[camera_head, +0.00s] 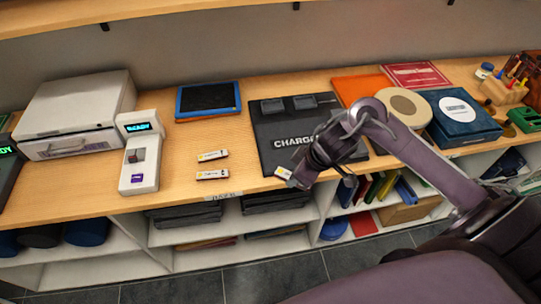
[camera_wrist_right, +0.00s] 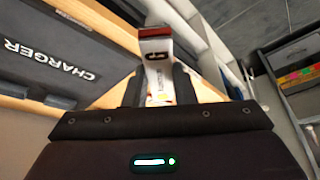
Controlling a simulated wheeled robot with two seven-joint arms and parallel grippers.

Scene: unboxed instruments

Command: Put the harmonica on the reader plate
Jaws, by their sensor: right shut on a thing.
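My right gripper (camera_head: 300,172) is shut on a small white harmonica (camera_head: 284,173) with a yellow mark, at the front edge of the table by the charger mat. In the right wrist view the harmonica (camera_wrist_right: 158,75) sits between the fingers, its red-and-white end with a "G" pointing away. Two similar harmonicas, one behind (camera_head: 212,156) and one in front (camera_head: 212,174), lie on the table left of the gripper. A white reader (camera_head: 138,180) with a lit "READY" display stands farther left. My left gripper is out of view.
A black charger mat (camera_head: 270,150) lies partly under my right arm. A blue-framed tablet (camera_head: 208,99) lies behind the harmonicas, and a white boxy machine (camera_head: 75,108) stands behind the reader. The wood between reader and mat is mostly clear. Open shelves (camera_head: 230,252) sit below.

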